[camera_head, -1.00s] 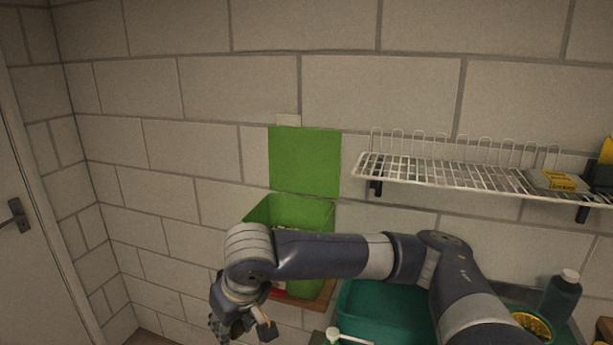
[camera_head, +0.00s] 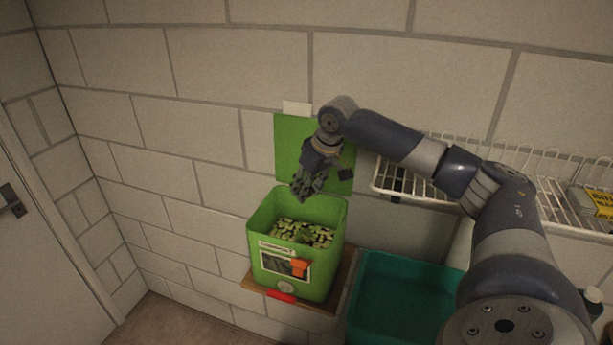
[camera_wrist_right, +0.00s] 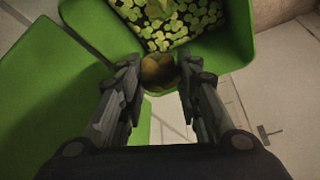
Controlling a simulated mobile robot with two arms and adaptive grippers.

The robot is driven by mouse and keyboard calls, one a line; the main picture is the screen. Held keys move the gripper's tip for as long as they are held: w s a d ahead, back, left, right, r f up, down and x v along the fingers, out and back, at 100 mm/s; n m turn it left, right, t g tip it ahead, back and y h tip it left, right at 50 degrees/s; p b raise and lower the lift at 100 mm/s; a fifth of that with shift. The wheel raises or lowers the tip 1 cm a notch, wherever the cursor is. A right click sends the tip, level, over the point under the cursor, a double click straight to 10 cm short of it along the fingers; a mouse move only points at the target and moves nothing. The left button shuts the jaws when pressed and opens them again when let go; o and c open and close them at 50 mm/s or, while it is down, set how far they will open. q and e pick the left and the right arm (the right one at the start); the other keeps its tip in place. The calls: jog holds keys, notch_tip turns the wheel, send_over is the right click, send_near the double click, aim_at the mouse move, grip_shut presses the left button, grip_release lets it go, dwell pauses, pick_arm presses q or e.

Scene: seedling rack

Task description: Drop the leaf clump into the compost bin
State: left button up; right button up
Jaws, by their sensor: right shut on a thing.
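The compost bin (camera_head: 268,222) is a green open-topped box with a label and an orange tab on its front. Pale green and dark bits lie inside it. My right gripper (camera_head: 305,188) is above the bin's opening, near its back, fingers pointing down. In the right wrist view the right gripper (camera_wrist_right: 158,78) is shut on a roundish brown-green leaf clump (camera_wrist_right: 158,70), with the bin's inside (camera_wrist_right: 205,50) beyond it. The clump is hard to make out among the dark fingers in the head view. My left gripper is out of view.
A green panel (camera_head: 288,150) stands upright behind the bin against the block wall. A teal tub (camera_head: 395,300) is right of the bin. A white wire shelf (camera_head: 550,180) is on the wall at right. The bin stands on a wooden board (camera_head: 345,275).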

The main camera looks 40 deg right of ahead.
aim_at(309, 200)
jog(key=shift+s+a+f, duration=0.15)
jog(key=shift+s+f, duration=0.05)
jog(key=shift+f, duration=0.3)
jog(key=shift+s+a+f, duration=0.15)
jog(key=shift+f, duration=0.3)
notch_tip(309, 200, down, 3)
jog(key=shift+w+d+r, duration=0.1)
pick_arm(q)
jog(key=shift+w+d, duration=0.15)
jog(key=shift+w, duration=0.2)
pick_arm(e)
jog(key=shift+f, duration=0.4)
